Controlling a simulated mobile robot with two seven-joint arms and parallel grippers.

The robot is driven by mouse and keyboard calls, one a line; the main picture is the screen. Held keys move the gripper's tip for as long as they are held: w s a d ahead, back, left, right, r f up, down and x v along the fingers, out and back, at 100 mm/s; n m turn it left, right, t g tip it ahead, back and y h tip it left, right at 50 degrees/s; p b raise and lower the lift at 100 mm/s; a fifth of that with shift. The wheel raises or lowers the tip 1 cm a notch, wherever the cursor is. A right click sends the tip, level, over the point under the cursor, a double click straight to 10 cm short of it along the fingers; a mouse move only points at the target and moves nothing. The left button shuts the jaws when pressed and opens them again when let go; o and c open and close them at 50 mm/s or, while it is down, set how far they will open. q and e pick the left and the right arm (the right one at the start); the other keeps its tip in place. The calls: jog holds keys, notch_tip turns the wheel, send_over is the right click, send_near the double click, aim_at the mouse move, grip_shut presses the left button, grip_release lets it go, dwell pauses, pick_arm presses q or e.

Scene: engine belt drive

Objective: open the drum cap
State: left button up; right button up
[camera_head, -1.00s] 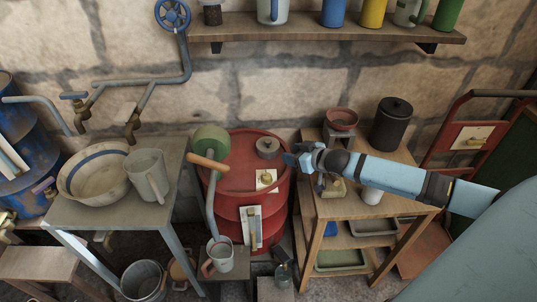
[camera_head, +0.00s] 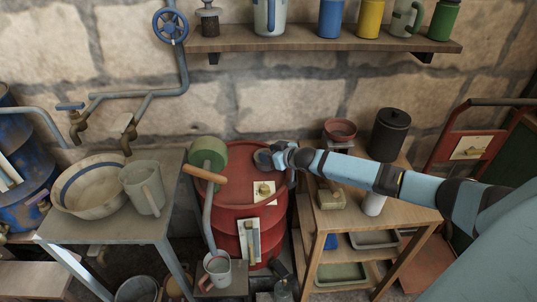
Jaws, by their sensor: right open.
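The red drum (camera_head: 238,212) stands upright between the grey table and the wooden shelf stand. Its dark round cap (camera_head: 263,160) sits on the drum's top toward the back right. My right gripper (camera_head: 273,157) reaches in from the right and is at the cap's right side, partly covering it. The gripper is open; I cannot tell whether its fingers touch the cap. A green-ended pump with a wooden handle (camera_head: 205,173) rises at the drum's left. My left gripper is not in view.
A grey table (camera_head: 110,225) at left holds a bowl (camera_head: 93,188) and a grey jug (camera_head: 145,189). The wooden stand (camera_head: 345,218) at right holds a black canister (camera_head: 389,133) and a red bowl (camera_head: 340,130). A wall shelf (camera_head: 320,46) with several containers hangs above.

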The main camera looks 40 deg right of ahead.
jog(key=shift+w+a+f, duration=0.1)
jog(key=shift+w, duration=0.25)
jog(key=shift+c, duration=0.3)
jog(key=c, duration=0.7)
grip_shut()
